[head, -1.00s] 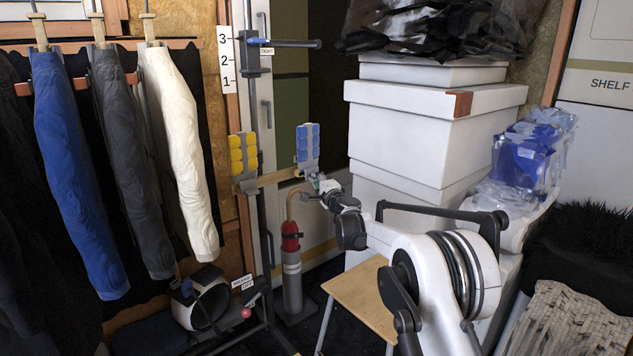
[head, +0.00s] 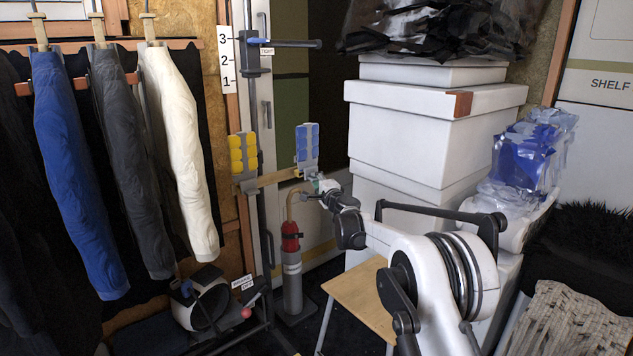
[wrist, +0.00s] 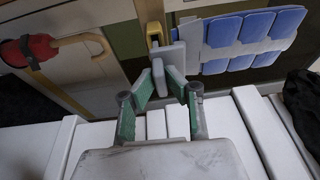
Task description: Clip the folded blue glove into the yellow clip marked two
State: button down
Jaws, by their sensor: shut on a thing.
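My gripper (wrist: 168,92) has green-lined fingers, closed around a small grey block (wrist: 167,60) in the wrist view. The block adjoins a pale grey holder (wrist: 222,55) with several blue pads (wrist: 240,28). In the head view these blue pads (head: 307,142) stand upright above my gripper (head: 322,186), at the right end of a wooden bar. Matching yellow pads (head: 243,155) stand at its left end. A yellow piece (wrist: 155,32) shows just behind the grey block. I cannot make out a folded glove shape or a number on the yellow part.
A white scale marked 1 to 3 (head: 227,60) is beside a post with a dark slider labelled TIGHT (head: 262,51). A red-topped cylinder (head: 291,245) stands below the bar. White boxes (head: 430,120) are stacked behind my arm. A wooden stool (head: 355,295) stands in front.

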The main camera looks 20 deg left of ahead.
aim_at(310, 177)
jog(key=shift+w+a, duration=0.4)
jog(key=shift+a, duration=0.35)
jog(key=shift+w+a, duration=0.4)
jog(key=shift+a, duration=0.3)
jog(key=c, duration=1.7)
grip_release()
jog(key=v, duration=1.2)
